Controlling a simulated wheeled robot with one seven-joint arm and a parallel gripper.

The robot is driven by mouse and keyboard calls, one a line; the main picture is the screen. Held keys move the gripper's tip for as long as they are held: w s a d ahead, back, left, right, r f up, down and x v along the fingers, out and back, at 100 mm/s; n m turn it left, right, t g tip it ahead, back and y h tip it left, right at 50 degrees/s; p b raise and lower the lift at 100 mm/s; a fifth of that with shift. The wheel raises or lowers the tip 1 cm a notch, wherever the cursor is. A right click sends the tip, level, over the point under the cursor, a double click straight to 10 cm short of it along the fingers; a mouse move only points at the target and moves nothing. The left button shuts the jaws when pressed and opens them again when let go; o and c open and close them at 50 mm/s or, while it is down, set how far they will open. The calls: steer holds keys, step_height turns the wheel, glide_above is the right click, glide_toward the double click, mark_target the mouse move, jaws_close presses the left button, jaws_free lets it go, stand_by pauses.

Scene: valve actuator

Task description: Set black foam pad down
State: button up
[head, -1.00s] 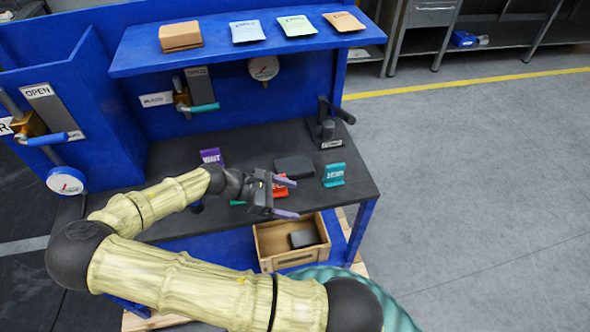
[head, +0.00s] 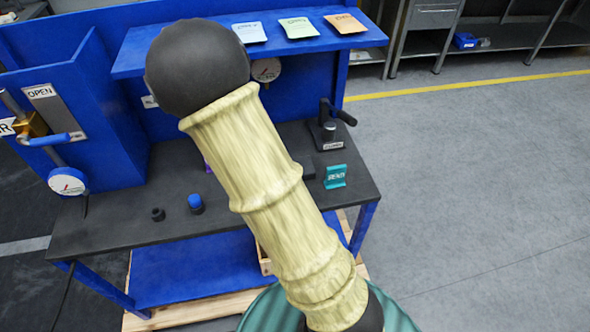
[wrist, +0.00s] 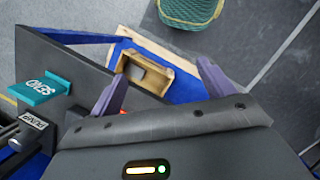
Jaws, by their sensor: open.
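A dark grey-black pad (wrist: 137,72) lies inside the wooden crate (wrist: 168,83) in the wrist view; the crate is mostly hidden behind my arm in the head view. Another black block (head: 308,168) lies on the dark tabletop (head: 100,217), mostly covered by my arm. I cannot tell for sure which is the foam pad. My gripper (wrist: 162,88) is open, its purple fingers wide apart with nothing seen held between them. In the wrist view the crate shows beyond the fingers.
A teal stand (head: 335,176) and a black lever device (head: 330,128) stand at the table's right. A blue-topped knob (head: 195,203) and a small black knob (head: 158,214) are at the front left. The shelf (head: 135,60) overhangs the back. Floor at right is clear.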

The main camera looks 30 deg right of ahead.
step_height(320, 180, up, 11)
steer(key=a+m+t+y, duration=0.2)
steer(key=m+t, duration=0.2)
steer(key=t, duration=0.1)
steer(key=shift+w+a+m+t, duration=0.15)
steer(key=shift+a+m+t, duration=0.15)
steer(key=shift+m, duration=0.1)
steer(key=shift+f, duration=0.1)
